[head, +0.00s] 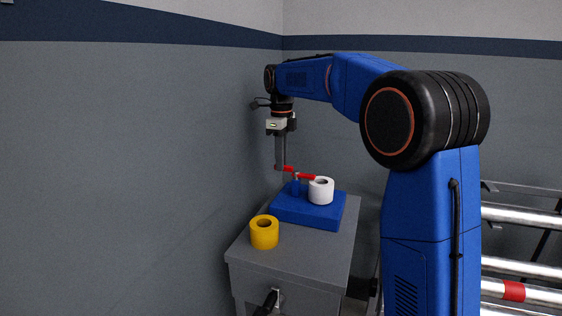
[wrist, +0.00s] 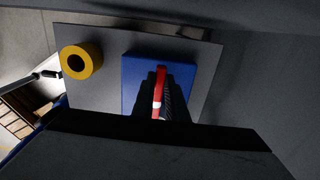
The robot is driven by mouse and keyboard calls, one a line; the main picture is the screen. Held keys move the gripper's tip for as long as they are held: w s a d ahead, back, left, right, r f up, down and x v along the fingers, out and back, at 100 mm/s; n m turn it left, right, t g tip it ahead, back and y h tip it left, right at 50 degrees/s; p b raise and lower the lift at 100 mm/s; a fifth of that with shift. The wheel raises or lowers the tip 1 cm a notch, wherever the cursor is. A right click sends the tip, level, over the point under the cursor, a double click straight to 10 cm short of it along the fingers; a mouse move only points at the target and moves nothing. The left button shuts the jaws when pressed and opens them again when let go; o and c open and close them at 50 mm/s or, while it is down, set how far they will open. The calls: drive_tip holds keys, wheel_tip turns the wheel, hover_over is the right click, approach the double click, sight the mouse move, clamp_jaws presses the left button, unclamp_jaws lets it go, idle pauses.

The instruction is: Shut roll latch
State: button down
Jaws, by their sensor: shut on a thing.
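The red latch bar (head: 304,176) sits on a short blue post (head: 296,188) on the blue base (head: 325,213). Its right end reaches the near upper rim of the white roll (head: 322,192), which stands upright on the base; I cannot tell if they touch. My gripper (head: 280,167) points down and is shut on the bar's left end. In the wrist view the red bar (wrist: 159,85) runs between my dark fingertips (wrist: 160,98). The blue base (wrist: 140,68) shows beyond them, and the white roll is mostly hidden there.
A yellow roll (head: 264,235) stands on the grey cabinet top (head: 300,249), left of the blue base; it also shows in the wrist view (wrist: 75,65). Grey walls stand close behind and to the left. Metal rails (head: 530,217) are at the right.

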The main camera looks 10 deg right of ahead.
idle(0.3)
drive_tip(key=c, duration=1.8)
unclamp_jaws()
drive_tip(key=shift+o, duration=0.2)
drive_tip(key=shift+r, duration=0.1)
wheel_tip(320, 180, up, 17)
drive_tip(key=shift+r, duration=0.15)
